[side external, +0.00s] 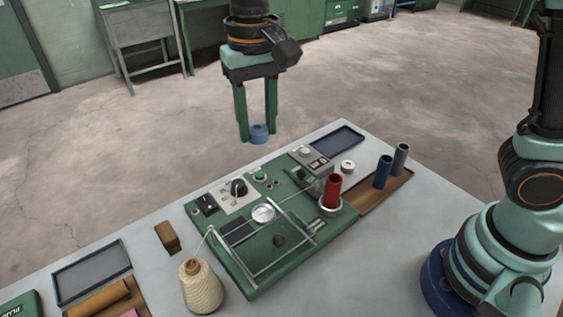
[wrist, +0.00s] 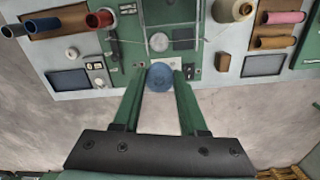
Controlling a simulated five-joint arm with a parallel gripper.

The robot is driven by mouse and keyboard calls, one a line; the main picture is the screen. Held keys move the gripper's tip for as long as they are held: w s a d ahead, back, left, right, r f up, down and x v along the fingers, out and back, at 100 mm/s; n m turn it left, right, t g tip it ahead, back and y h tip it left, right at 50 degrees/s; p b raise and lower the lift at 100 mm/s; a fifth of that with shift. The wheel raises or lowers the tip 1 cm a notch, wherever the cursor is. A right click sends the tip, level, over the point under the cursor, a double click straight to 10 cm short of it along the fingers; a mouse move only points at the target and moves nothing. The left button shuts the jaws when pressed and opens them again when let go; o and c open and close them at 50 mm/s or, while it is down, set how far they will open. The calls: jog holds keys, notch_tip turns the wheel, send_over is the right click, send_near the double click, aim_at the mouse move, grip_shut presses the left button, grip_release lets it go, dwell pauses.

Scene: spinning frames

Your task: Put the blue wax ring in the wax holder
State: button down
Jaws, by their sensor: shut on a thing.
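The blue wax ring (side external: 260,134) is held between the green fingertips of my gripper (side external: 257,127), at their lower ends. It also shows in the wrist view (wrist: 160,77), between the tips of my gripper (wrist: 159,72). In the side view the ring hangs in the air beyond the far edge of the table, apart from the green machine (side external: 262,277). I cannot tell which fitting on the machine is the wax holder.
A red spool (side external: 333,190) stands on the machine's right. Blue (side external: 383,172) and grey (side external: 401,158) spools stand on a brown tray (side external: 362,206). A white ring (side external: 347,167) and dark tray (side external: 338,141) lie nearby. A cream yarn cone (side external: 201,287) stands front left.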

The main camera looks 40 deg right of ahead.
send_near(264, 216)
notch_tip(264, 216, down, 5)
jog(key=shift+f, duration=0.1)
dwell(0.3)
jog(key=shift+f, duration=0.35)
jog(key=shift+f, duration=0.2)
jog(key=shift+c, duration=2.2)
grip_release()
